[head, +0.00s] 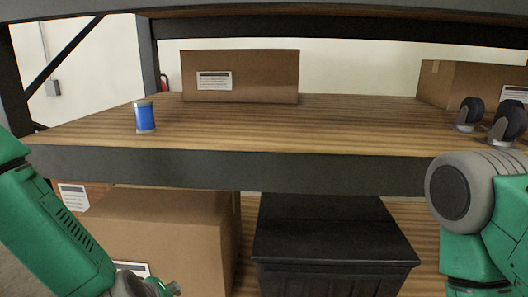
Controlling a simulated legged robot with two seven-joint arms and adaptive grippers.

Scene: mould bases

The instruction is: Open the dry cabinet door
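No dry cabinet or cabinet door can be made out in the head view. My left arm comes in from the left and runs down to the bottom edge, where a grey joint shows; its gripper is out of frame. My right arm shows at the right edge with a grey rounded joint, and its gripper is also out of frame.
A shelving unit with a wooden upper shelf (300,128) fills the view. On it are a blue can (145,117), a cardboard box (250,80), another box (445,82) and two casters (470,113). Below are a large cardboard box (165,225) and a black lidded bin (330,235).

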